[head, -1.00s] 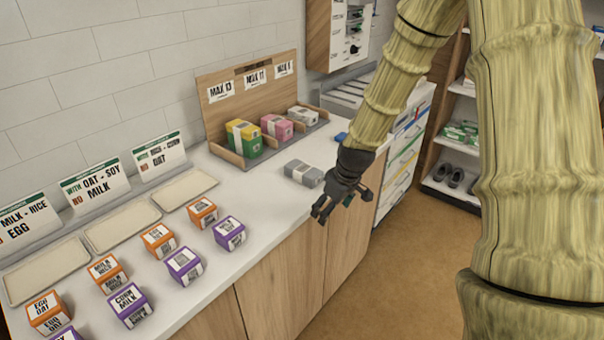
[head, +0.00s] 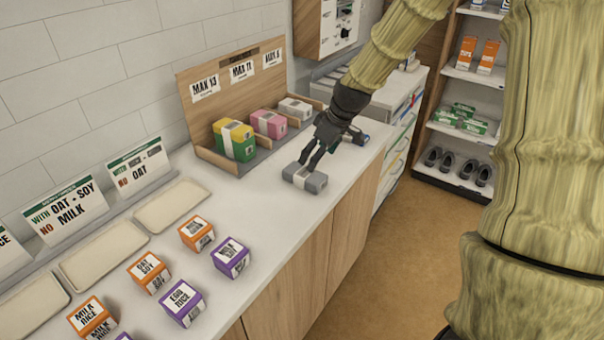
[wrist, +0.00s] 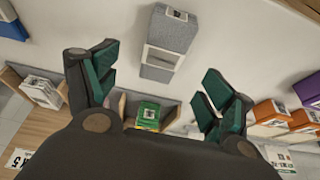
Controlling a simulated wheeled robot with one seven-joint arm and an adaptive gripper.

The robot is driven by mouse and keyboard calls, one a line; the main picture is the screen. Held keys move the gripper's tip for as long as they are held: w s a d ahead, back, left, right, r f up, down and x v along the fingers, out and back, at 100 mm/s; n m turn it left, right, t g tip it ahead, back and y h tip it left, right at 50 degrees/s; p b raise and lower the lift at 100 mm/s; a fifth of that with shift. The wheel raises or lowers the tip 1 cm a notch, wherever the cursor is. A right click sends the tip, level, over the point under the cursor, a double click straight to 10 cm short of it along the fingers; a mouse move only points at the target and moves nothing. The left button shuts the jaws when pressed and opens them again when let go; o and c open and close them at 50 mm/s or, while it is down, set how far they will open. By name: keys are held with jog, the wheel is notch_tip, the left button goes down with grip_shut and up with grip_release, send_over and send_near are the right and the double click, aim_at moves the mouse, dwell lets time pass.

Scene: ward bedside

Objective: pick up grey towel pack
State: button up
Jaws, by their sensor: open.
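The grey towel pack (head: 304,179) lies flat on the white counter, with a pale band around its middle. In the wrist view the pack (wrist: 172,35) shows ahead of the open fingers, toward the top middle. My gripper (head: 318,160) is just above and behind the pack in the head view, fingers pointing down at it. In the wrist view my gripper (wrist: 158,85) has its green-padded fingers spread wide, with nothing between them. The head view does not show clearly whether a fingertip touches the pack.
A wooden organiser (head: 207,157) behind holds yellow-green, pink (head: 269,124) and pale packs. A blue-ended dark item (head: 356,136) lies right of my gripper. Orange and purple boxes (head: 231,257) and cream trays (head: 172,206) stand at left. The counter's front edge is close to the pack.

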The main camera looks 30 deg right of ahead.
aim_at(305, 172)
jog(key=x, duration=0.4)
jog(key=shift+w+a+r+p, duration=0.1)
jog(key=shift+w+a+p, duration=0.1)
jog(key=shift+a+p, duration=0.1)
jog(key=shift+p+x, duration=0.95)
jog(key=shift+x, duration=1.9)
jog(key=shift+s+d, duration=0.1)
jog(key=c, duration=1.2)
